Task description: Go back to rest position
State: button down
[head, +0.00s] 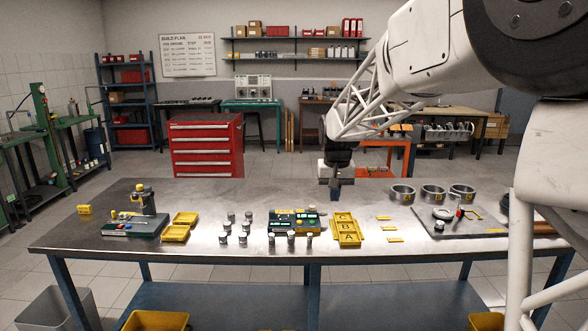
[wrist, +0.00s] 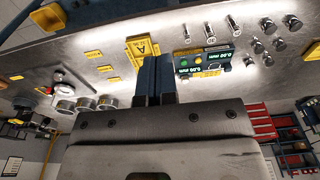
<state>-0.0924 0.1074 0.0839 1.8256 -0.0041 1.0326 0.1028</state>
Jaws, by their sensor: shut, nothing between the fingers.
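My gripper (head: 334,196) hangs above the back part of the metal workbench (head: 220,200), right of the bench's middle. Its two dark blue fingers (wrist: 152,62) are together in the wrist view, with nothing held between them. In the head view it is clear of the objects on the bench. My white arm comes in from the upper right.
A yellow lettered tray (head: 346,230) and a gauge box with displays (head: 293,222) stand near the gripper. Several metal cylinders (head: 291,240) stand left of the tray. Three rings (head: 402,194) and a grey plate with tools (head: 440,225) lie to the right.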

jog(key=s+d+f, duration=0.1)
jog(key=s+d, duration=0.1)
jog(key=s, duration=1.3)
jog(key=s+d+f+t, duration=0.1)
jog(key=s+d, duration=0.1)
jog(key=s, duration=1.3)
jog(key=s+d+f, duration=0.2)
jog(key=s+d, duration=0.1)
jog(key=s, duration=1.2)
jog(key=shift+t, duration=0.3)
jog(key=c, duration=1.8)
grip_release()
jog(key=shift+d+f, duration=0.1)
jog(key=shift+c, duration=0.2)
